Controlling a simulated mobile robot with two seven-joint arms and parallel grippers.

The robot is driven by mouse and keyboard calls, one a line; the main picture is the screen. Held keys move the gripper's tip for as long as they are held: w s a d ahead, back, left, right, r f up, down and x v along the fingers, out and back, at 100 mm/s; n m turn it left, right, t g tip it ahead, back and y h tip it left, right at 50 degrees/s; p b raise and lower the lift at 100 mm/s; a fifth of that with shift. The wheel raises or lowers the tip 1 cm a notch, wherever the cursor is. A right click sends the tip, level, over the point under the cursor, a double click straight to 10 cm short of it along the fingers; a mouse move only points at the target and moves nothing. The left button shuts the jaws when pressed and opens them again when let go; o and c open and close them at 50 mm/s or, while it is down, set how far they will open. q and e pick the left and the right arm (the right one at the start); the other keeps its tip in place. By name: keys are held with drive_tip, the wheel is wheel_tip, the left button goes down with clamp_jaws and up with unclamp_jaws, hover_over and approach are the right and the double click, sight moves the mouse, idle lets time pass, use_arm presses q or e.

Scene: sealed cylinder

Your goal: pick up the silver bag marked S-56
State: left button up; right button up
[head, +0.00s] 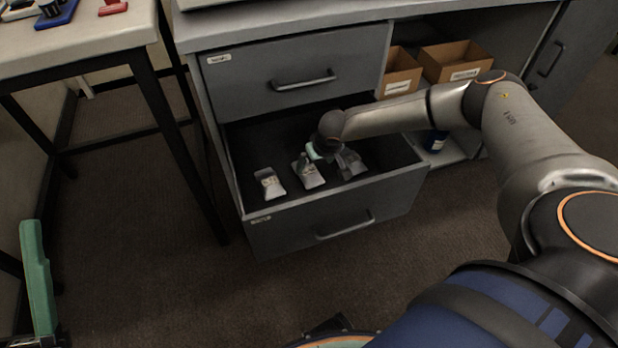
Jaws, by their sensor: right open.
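Three small silver bags lie in a row in the open lower drawer (262,222): a left bag (268,187), a middle bag (311,177) and a right bag (351,165). Their markings are too small to read, so I cannot tell which is S-56. My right gripper (311,156) is open inside the drawer, over the back of the middle bag and left of the right bag. Its wrist and fingers partly hide these two bags. I cannot tell whether it touches the middle bag. A green finger of my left gripper (37,278) shows at the lower left edge.
The shut upper drawer (295,75) sits just above and behind the open one. To the right, a shelf holds two cardboard boxes (455,62) and a dark blue container (436,141). A table with black legs (170,130) stands left. The carpet in front is clear.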

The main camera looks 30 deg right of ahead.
sight(310, 172)
drive_tip(key=b+x, duration=0.1)
drive_tip(key=x, duration=0.1)
drive_tip(key=shift+w+f, duration=0.2)
drive_tip(key=shift+f, duration=0.15)
drive_tip(key=b+x, duration=0.3)
drive_tip(key=x, duration=0.2)
drive_tip(key=shift+a, duration=0.1)
use_arm(q)
drive_tip(key=shift+n, duration=0.5)
drive_tip(key=f, duration=0.4)
drive_tip(key=shift+w+d+f, duration=0.15)
drive_tip(key=shift+d+f, duration=0.05)
drive_tip(key=shift+f, duration=0.2)
use_arm(e)
drive_tip(key=shift+c, duration=0.6)
use_arm(q)
drive_tip(key=shift+r, duration=0.1)
use_arm(e)
drive_tip(key=c, duration=1.1)
